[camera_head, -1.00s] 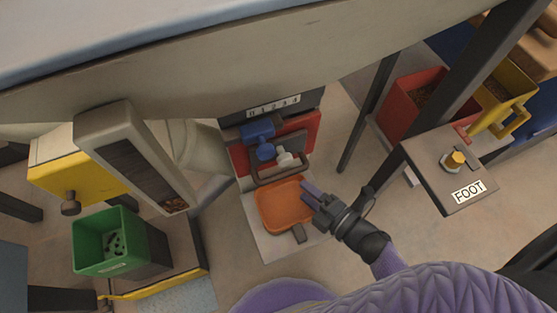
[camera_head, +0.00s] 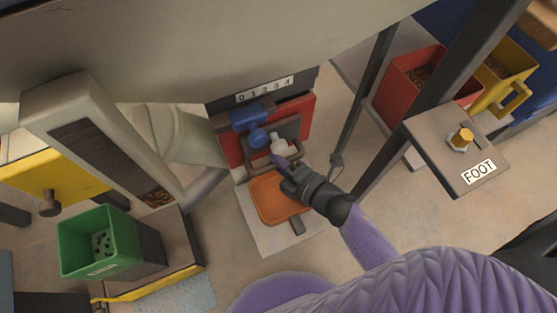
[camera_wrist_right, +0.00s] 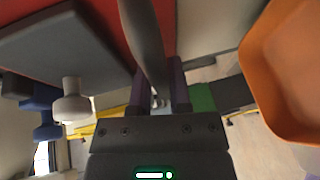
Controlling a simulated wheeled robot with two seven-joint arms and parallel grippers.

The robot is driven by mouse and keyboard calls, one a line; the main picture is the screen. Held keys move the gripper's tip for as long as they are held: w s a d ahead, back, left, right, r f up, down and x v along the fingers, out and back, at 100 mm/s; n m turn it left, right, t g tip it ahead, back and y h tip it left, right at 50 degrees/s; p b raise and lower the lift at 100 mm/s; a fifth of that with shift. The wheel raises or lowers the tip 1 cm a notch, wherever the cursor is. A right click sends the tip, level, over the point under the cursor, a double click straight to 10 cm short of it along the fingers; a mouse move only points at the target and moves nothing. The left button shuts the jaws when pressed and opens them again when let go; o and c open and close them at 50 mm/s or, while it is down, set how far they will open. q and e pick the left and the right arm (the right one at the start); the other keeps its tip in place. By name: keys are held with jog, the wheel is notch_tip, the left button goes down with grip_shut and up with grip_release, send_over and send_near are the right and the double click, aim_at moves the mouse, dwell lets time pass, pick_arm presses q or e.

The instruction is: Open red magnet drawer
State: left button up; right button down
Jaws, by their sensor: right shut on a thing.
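The red drawer front (camera_head: 306,116) is below the dark counter panel in the head view, partly behind my right gripper. It also shows as a red face in the wrist view (camera_wrist_right: 92,14). A dark bar handle (camera_head: 258,168) stands out along its lower part; the wrist view shows the bar (camera_wrist_right: 145,45) running between the purple fingers. My right gripper (camera_head: 280,163) is shut on this handle (camera_wrist_right: 160,95). The arm hides the handle's right end. My left gripper is not in view.
A blue knob (camera_head: 257,137) and a white knob (camera_head: 280,147) sit just above the handle. An orange tray (camera_head: 275,203) lies just below. A dark post (camera_head: 362,105) stands to the right, near the FOOT box (camera_head: 440,150). A green bin (camera_head: 95,245) is at left.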

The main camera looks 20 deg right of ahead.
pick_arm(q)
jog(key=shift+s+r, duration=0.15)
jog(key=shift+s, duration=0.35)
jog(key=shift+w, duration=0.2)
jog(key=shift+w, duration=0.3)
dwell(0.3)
